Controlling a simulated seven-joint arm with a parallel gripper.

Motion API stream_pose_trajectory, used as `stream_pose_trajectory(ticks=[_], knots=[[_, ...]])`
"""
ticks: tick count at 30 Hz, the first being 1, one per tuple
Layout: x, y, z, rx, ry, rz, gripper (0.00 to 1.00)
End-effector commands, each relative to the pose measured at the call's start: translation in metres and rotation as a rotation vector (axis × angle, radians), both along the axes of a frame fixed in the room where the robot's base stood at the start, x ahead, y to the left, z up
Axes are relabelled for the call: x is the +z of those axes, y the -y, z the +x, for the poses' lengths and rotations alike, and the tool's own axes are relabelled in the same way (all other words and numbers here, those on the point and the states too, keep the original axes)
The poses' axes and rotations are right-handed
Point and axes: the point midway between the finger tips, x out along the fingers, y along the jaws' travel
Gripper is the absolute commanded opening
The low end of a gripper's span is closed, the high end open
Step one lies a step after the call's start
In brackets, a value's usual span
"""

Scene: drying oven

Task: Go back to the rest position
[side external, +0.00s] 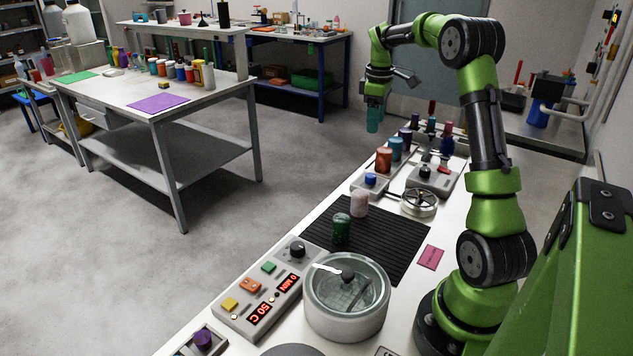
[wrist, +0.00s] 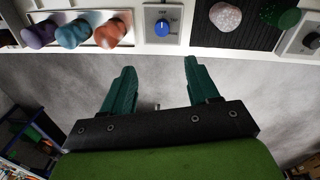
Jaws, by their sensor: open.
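A drying oven (side external: 346,302) with a round glass lid stands at the front of the bench. Beside it is a control panel (side external: 262,290) with red displays reading "50 C" and "0 MIN".
The wrist view shows open floor below the bench edge. Another table (side external: 205,105) stands left.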

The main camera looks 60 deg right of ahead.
Motion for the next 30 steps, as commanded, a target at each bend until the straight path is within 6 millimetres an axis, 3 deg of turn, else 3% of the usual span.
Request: stream_pose_trajectory(ticks=[5,8,14,18,24,30], knots=[[-0.015,-0.02,-0.005,-0.222,0.033,0.024,0.6],[-0.007,-0.056,-0.004,-0.343,0.088,0.031,0.6],[0.016,-0.147,-0.012,-0.536,0.225,0.076,0.6],[0.028,-0.22,-0.033,-0.634,0.332,0.148,0.6],[0.031,-0.305,-0.079,-0.679,0.455,0.289,0.6],[0.033,-0.351,-0.114,-0.579,0.522,0.382,0.6]])
